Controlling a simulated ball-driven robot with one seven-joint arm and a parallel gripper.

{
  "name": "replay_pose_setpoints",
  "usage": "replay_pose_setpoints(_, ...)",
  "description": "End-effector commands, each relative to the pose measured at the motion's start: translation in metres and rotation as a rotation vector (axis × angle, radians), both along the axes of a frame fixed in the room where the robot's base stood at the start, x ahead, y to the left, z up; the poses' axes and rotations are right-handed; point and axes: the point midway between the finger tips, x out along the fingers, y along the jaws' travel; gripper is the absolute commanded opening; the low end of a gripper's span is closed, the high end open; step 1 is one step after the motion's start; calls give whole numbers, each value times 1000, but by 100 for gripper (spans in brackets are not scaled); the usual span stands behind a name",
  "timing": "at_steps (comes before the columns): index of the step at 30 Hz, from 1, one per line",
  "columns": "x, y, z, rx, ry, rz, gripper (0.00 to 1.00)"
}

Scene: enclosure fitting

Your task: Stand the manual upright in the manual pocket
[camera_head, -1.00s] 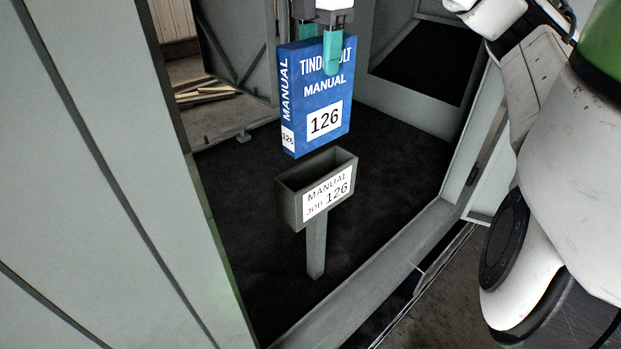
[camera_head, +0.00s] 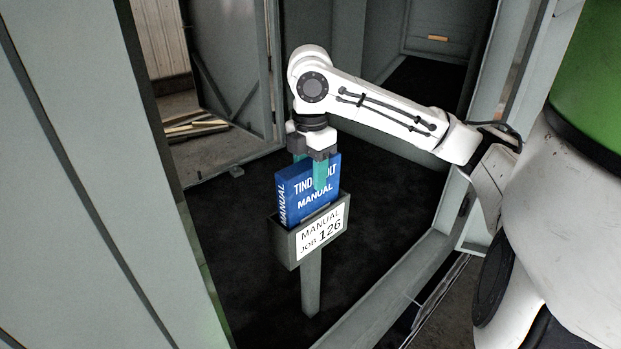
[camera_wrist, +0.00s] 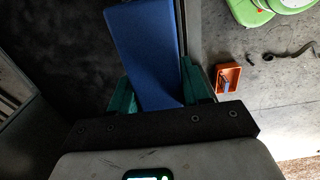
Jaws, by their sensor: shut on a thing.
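The blue manual (camera_head: 303,193) stands upright with its lower part inside the grey manual pocket (camera_head: 285,245). Its upper part, with the white title lettering, rises above the rim; the lower part is hidden by the pocket's front. The pocket sits on a post and bears a label reading "MANUAL JOB 126". My gripper (camera_head: 309,176), with teal fingers, is shut on the manual's top edge. In the wrist view the manual (camera_wrist: 147,50) lies between the teal fingers of my gripper (camera_wrist: 158,92). Whether the manual touches the pocket floor cannot be seen.
Grey enclosure walls (camera_head: 90,150) stand left and behind, with a low sill (camera_head: 400,285) at right. The dark floor (camera_head: 235,225) around the post is clear. An orange tray (camera_wrist: 228,78) lies on the floor in the wrist view.

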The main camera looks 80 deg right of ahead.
Motion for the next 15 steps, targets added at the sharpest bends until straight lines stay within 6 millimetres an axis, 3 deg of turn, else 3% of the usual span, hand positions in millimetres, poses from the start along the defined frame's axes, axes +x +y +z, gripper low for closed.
replay_pose_setpoints(6,0,0,-19,-1,-2,-1,0)
replay_pose_setpoints(15,0,0,-21,-1,-2,-1,0)
